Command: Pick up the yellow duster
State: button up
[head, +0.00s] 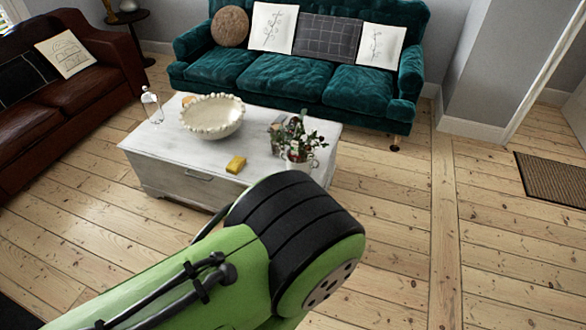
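A small yellow block-shaped thing (236,164), which looks like the yellow duster, lies on the white coffee table (165,160) near its front edge. My green and black arm reaches up from the bottom of the head view, in front of the table. My gripper is not visible in this view. The duster is in plain sight, with the arm below it in the picture and apart from it.
On the table are a cream beaded bowl (212,117), a clear bottle (151,105) and a potted flowering plant (297,140) right of the duster. A teal sofa (290,75) stands behind and a brown leather sofa (85,95) at left.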

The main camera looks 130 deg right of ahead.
aim_at(236, 166)
jog(key=k+j+z, duration=0.1)
jog(key=z, duration=3.8)
jog(key=u, duration=3.45)
jog(key=z, duration=3.45)
